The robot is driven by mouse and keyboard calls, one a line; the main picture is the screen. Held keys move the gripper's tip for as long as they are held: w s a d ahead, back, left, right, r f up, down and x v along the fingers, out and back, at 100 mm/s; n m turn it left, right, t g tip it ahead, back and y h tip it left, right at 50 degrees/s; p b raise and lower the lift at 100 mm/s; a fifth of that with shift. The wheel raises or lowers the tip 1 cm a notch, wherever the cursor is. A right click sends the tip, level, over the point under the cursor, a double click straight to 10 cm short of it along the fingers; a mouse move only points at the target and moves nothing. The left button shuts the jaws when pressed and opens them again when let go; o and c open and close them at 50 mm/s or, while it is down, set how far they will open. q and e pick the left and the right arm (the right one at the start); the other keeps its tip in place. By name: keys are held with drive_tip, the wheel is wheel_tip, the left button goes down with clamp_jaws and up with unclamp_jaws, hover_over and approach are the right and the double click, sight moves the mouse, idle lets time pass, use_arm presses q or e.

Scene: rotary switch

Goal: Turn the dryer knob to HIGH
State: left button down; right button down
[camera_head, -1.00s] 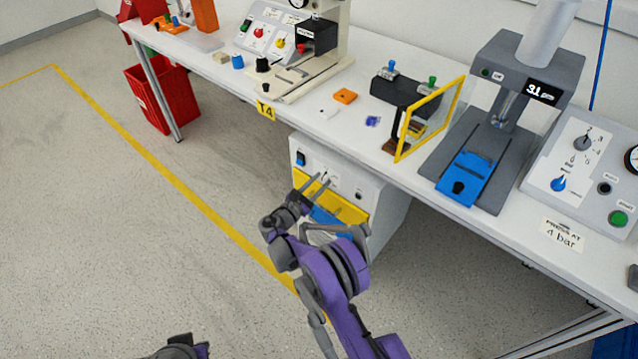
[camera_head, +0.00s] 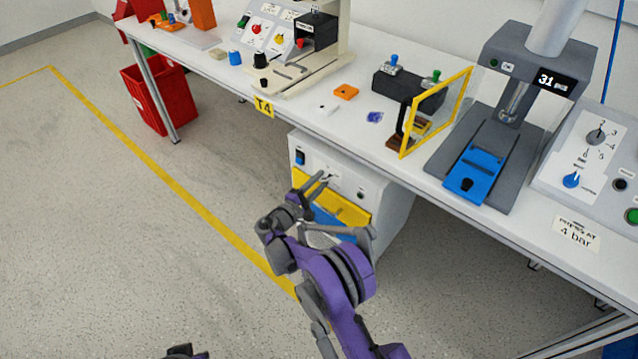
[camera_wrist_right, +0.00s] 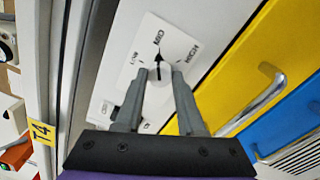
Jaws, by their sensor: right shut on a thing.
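The dryer is the white cabinet (camera_head: 378,205) under the bench, with a small knob on its front panel. In the right wrist view the pale round knob (camera_wrist_right: 159,90) sits on a white plate with printed labels. My right gripper (camera_head: 322,180) is at the panel. In the right wrist view its fingers (camera_wrist_right: 158,78) are shut on the knob from both sides. Only a dark bit of my left arm shows at the bottom edge; its gripper is hidden.
A yellow drawer (camera_wrist_right: 240,75) with a metal handle and a blue drawer (camera_wrist_right: 292,105) lie beside the knob panel. The bench edge (camera_head: 330,129) overhangs the cabinet. A red bin (camera_head: 160,95) stands far left. The floor left of the cabinet is clear.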

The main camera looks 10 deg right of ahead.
drive_tip(key=m+b, duration=0.1)
drive_tip(key=m, duration=0.5)
drive_tip(key=shift+f+m, duration=0.1)
drive_tip(key=shift+m, duration=0.3)
drive_tip(key=m, duration=0.6)
drive_tip(key=shift+g+h, duration=0.3)
drive_tip(key=shift+g, duration=0.1)
drive_tip(key=shift+m, duration=0.4)
drive_tip(key=c, duration=0.5)
unclamp_jaws()
drive_tip(key=shift+a, duration=0.1)
drive_tip(key=p+v, duration=0.1)
drive_tip(key=v, duration=0.9)
drive_tip(key=shift+s+a, duration=0.25)
drive_tip(key=shift+a, duration=0.05)
